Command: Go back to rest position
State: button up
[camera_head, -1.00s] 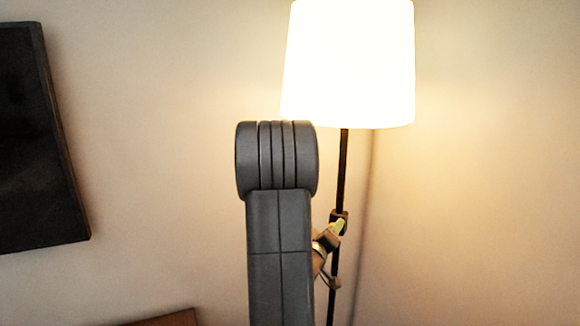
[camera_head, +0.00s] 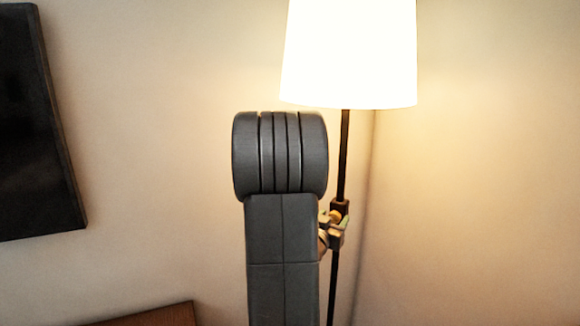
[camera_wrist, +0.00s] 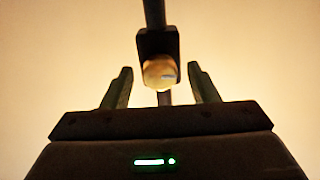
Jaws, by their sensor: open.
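My gripper (camera_wrist: 160,74) is open in the wrist view, its two fingers on either side of a round pale knob (camera_wrist: 160,75) on a dark block of the lamp pole. The fingers look apart from the knob, with a gap on each side; depth is hard to tell. In the head view my grey arm stands upright in the middle and hides most of my gripper, which shows only in part beside the lamp pole (camera_head: 343,150). The lit white lampshade (camera_head: 349,50) is above.
A dark framed panel (camera_head: 35,130) hangs on the beige wall (camera_head: 150,150) at the left. A brown wooden edge (camera_head: 160,316) shows at the bottom left. The wall to the right of the lamp is bare.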

jog(key=v, duration=0.8)
jog(key=shift+b, duration=0.3)
jog(key=shift+s+a, duration=0.1)
jog(key=shift+a, duration=0.05)
